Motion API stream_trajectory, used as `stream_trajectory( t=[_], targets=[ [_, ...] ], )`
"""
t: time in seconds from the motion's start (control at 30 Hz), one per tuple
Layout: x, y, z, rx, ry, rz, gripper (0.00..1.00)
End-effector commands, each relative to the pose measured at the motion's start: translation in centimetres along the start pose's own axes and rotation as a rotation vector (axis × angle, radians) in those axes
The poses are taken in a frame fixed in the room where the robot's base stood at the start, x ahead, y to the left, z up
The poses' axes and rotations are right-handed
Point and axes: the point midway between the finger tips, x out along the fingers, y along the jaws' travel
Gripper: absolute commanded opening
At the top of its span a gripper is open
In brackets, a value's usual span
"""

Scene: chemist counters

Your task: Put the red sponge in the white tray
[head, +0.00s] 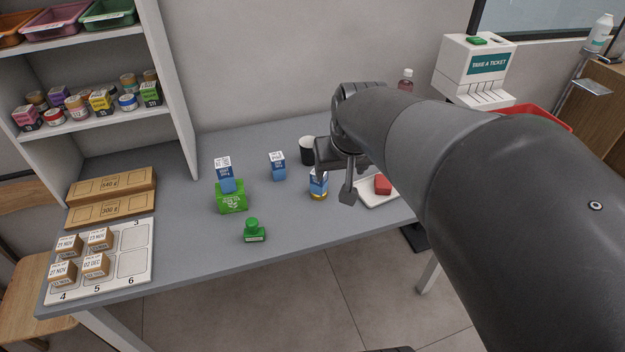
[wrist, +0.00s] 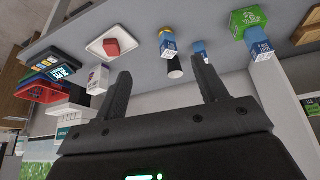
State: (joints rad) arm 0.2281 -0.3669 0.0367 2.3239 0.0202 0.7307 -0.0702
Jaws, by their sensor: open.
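The red sponge (head: 382,184) is a small red block. It lies inside the white tray (head: 372,203), a shallow dish on the right part of the grey table. The sponge (wrist: 112,46) and the tray (wrist: 97,50) also show in the wrist view, with the sponge near the tray's middle and apart from my fingers. My gripper (head: 348,192) is left of the sponge in the head view, above the table. In the wrist view its fingers (wrist: 162,80) are spread apart with nothing between them. My arm hides part of the tray's right side in the head view.
A ticket machine (head: 470,65) is behind at right. The front middle of the table is clear.

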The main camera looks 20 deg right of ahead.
Motion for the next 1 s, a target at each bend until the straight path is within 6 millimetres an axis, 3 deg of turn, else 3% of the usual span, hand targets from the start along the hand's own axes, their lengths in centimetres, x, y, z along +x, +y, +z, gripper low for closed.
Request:
stream_trajectory(
  t=[0.03, 0.2, 0.4, 0.6, 1.0],
  targets=[
    [-1.4, -1.1, 1.2, -0.020, 0.013, -0.011, 0.66],
    [-4.5, -3.4, 5.6, -0.067, 0.029, -0.046, 0.66],
    [-6.3, -4.6, 9.4, -0.103, 0.040, -0.076, 0.66],
    [-6.7, -4.9, 10.5, -0.112, 0.040, -0.086, 0.66],
    [-6.7, -4.9, 10.5, -0.112, 0.040, -0.085, 0.66]
  ],
)
